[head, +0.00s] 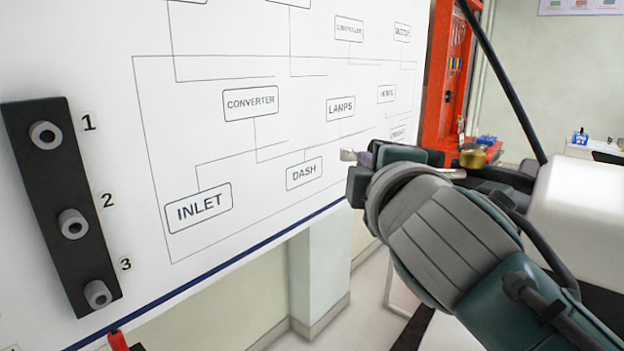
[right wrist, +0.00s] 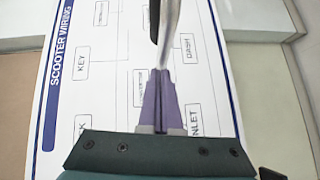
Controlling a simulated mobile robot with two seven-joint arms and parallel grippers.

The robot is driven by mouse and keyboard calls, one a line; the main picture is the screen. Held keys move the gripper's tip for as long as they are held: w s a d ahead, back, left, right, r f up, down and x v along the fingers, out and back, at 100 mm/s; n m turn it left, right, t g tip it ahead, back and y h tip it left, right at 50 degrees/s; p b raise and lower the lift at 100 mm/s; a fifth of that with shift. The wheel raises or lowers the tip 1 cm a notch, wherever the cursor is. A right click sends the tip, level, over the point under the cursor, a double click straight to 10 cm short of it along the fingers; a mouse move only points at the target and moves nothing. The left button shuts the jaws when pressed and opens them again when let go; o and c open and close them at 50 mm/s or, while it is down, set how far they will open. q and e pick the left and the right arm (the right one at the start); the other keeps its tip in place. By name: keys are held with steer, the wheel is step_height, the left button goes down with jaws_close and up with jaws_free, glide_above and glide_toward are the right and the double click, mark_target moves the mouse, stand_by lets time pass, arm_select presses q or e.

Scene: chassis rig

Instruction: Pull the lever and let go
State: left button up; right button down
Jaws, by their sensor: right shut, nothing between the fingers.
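My right gripper (head: 362,160) is in front of the wiring board in the head view, its arm coming in from the lower right. In the right wrist view its two purple fingers (right wrist: 162,100) are shut together with nothing between them. A shiny metal rod (right wrist: 170,38) and a short black bar (right wrist: 154,20) show just beyond the fingertips there. I cannot tell whether either belongs to the lever, or whether the fingers touch them. No lever can be clearly made out in the head view. My left gripper is not in view.
The white wiring board (head: 215,140) carries printed boxes and lines. A black strip (head: 62,205) with three grey sockets is on its left. A red-handled item (head: 118,341) shows at the bottom edge. A red frame (head: 440,100) stands behind on the right.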

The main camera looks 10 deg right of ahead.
arm_select(q)
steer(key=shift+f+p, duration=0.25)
steer(key=shift+p, duration=0.05)
arm_select(e)
steer(key=shift+w+d, duration=0.35)
steer(key=shift+w, duration=0.2)
steer(key=shift+w+d, duration=0.3)
steer(key=shift+w, duration=0.25)
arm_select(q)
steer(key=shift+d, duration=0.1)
